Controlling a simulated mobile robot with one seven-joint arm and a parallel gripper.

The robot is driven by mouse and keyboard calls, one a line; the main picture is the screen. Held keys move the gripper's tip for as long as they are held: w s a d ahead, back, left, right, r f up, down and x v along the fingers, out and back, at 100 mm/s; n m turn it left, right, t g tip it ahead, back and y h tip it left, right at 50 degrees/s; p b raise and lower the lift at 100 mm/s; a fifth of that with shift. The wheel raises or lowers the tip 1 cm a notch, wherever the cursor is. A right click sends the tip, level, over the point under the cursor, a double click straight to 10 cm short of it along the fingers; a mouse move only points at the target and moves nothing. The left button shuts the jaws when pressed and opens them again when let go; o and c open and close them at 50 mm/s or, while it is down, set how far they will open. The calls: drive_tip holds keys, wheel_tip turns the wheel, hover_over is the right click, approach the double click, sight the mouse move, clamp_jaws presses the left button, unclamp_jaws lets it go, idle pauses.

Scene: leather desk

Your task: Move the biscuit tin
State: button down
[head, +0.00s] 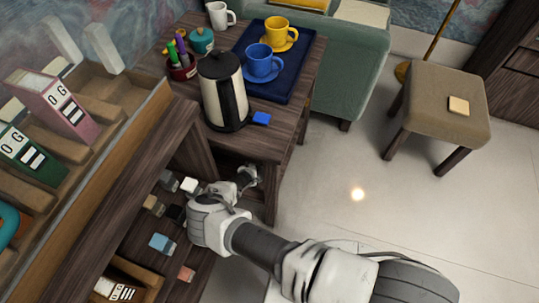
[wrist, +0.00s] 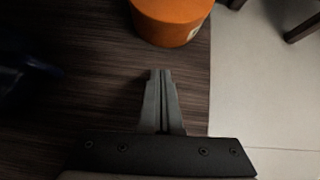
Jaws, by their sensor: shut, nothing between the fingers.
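A round orange tin (wrist: 172,22), which looks like the biscuit tin, stands on a dark wood surface at the top of the wrist view, partly cut off by the frame. A small pale mark shows on its side. My gripper (wrist: 162,73) is shut and empty, its fingertips pointing at the tin with a short gap between. In the head view my gripper (head: 247,175) reaches in low under the desk top, beside the desk's front leg. I cannot make out the orange tin in the head view.
The desk (head: 270,140) holds a kettle (head: 222,92), a blue mat (head: 285,82) with blue and yellow cups, a pen holder (head: 181,67) and a teal pot (head: 201,40). A shelf with small blocks lies left of my arm. Floor at right is clear up to a stool (head: 440,90).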

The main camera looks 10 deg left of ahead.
drive_tip(key=p+v, duration=0.3)
drive_tip(key=v, duration=0.6)
drive_tip(key=shift+r, duration=0.25)
drive_tip(key=shift+s, duration=0.1)
